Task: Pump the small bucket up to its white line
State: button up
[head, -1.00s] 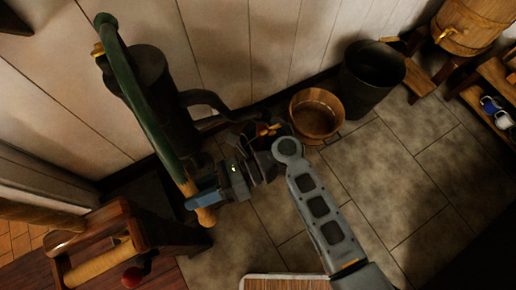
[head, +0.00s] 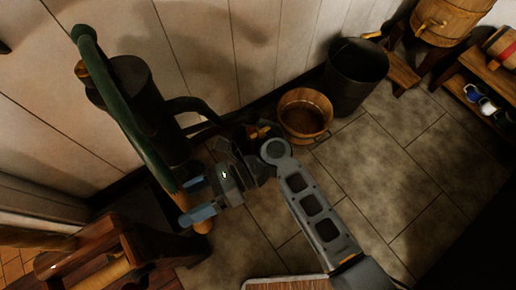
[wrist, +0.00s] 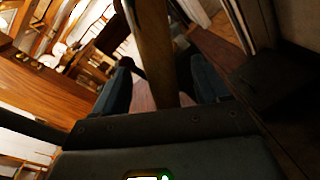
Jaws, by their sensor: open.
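The dark pump (head: 135,95) stands against the wall, with a long green lever (head: 122,115) ending in a wooden grip (head: 203,226). My gripper (head: 196,200) is open, its blue fingers spread at that grip. In the wrist view the grip (wrist: 154,45) runs between my two fingers (wrist: 160,85), with gaps visible beside it; contact cannot be told. A small wooden bucket (head: 305,112) stands on the floor right of the pump. Its white line and water level cannot be made out. My arm hides part of the area below the spout (head: 205,108).
A tall dark bin (head: 357,80) stands right of the wooden bucket. A barrel (head: 446,22) on a stand and a low shelf (head: 470,97) are at the upper right. A wooden bench (head: 100,250) is at the lower left. The tiled floor (head: 400,160) at right is clear.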

jog(key=p+v, duration=0.3)
jog(key=v, duration=0.8)
jog(key=shift+p, duration=0.3)
dwell(0.4)
